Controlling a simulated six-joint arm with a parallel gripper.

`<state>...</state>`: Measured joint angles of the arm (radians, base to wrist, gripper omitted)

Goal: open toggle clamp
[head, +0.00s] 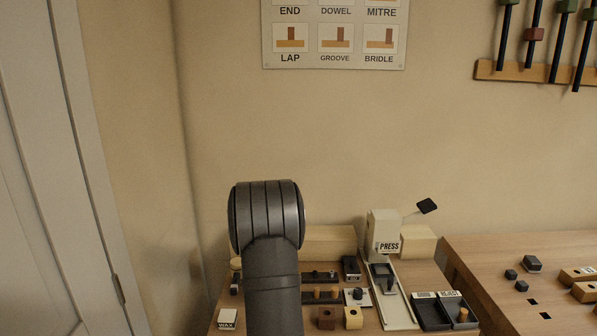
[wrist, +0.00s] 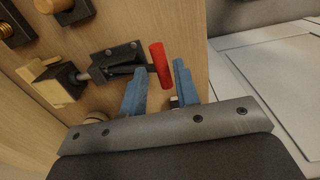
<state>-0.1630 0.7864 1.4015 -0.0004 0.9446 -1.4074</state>
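The toggle clamp (wrist: 122,56) shows in the wrist view, with a dark metal body on the wooden bench. Its red handle (wrist: 159,66) sits at the right end of a dark lever. On the left, its rod reaches a black and pale wood block (wrist: 58,80) and seems to meet it. My gripper (wrist: 160,70) is open, with one blue finger on each side of the red handle. Gaps show between handle and fingers in the picture, but I cannot tell the depth. In the head view my arm hides the gripper, and I cannot make out the clamp.
Behind the clamp are dark fixtures with a wooden knob (wrist: 75,10). In the head view a PRESS machine (head: 384,232), a pale wood block (head: 353,317) and small black trays (head: 430,314) stand right of my arm. A WAX block (head: 227,318) lies left.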

